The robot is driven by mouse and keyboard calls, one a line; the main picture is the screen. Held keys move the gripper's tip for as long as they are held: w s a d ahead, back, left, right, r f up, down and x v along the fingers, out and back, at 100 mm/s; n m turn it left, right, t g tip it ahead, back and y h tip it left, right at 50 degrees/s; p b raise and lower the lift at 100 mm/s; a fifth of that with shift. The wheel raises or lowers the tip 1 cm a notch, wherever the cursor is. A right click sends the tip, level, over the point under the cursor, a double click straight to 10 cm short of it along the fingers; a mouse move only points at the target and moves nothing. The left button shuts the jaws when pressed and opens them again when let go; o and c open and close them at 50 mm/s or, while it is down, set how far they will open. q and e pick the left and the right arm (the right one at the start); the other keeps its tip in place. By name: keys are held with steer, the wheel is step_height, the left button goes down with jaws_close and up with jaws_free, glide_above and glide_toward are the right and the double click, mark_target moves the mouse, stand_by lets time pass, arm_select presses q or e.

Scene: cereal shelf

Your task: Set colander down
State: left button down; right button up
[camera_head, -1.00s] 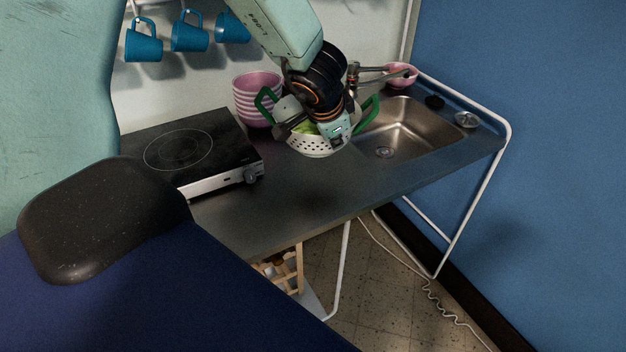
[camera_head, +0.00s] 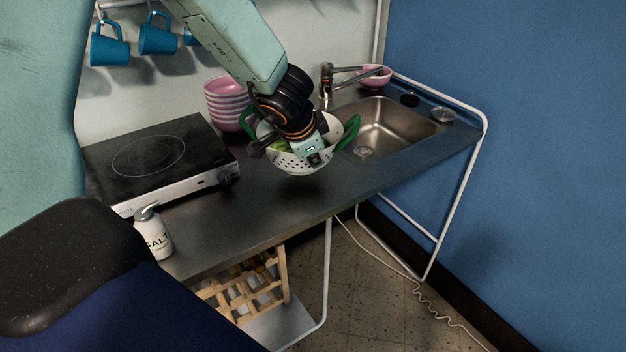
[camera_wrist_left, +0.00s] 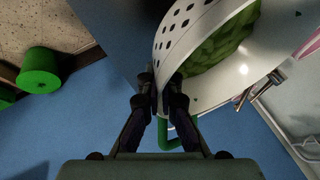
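The white colander (camera_head: 300,160) with holes and green handles hangs from my left gripper (camera_head: 312,158) over the counter, between the hob and the sink. Something green lies inside it. In the left wrist view the two fingers of my left gripper (camera_wrist_left: 164,103) pinch the rim of the colander (camera_wrist_left: 185,30), and the green contents show inside. The colander looks a little above the counter (camera_head: 310,195), but the head view does not show clearly whether its base touches. My right gripper is not in view.
Stacked pink bowls (camera_head: 228,102) stand behind the colander. The sink (camera_head: 390,130) and tap (camera_head: 345,80) are to the right.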

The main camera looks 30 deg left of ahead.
arm_select(q)
steer(key=shift+a+f+b, duration=0.3)
steer(key=shift+f, duration=0.2)
steer(key=shift+f+b, duration=0.85)
steer(key=shift+f, duration=0.05)
steer(key=shift+d+f+b, duration=0.25)
steer(key=shift+f+b, duration=0.25)
steer(key=shift+a, duration=0.1)
steer(key=shift+a, duration=0.15)
steer(key=c, duration=2.1)
jaws_free()
steer(key=shift+f, duration=0.15)
steer(key=o, duration=0.3)
steer(key=shift+d, duration=0.25)
steer(key=shift+o, duration=1.4)
steer(key=shift+a, duration=0.15)
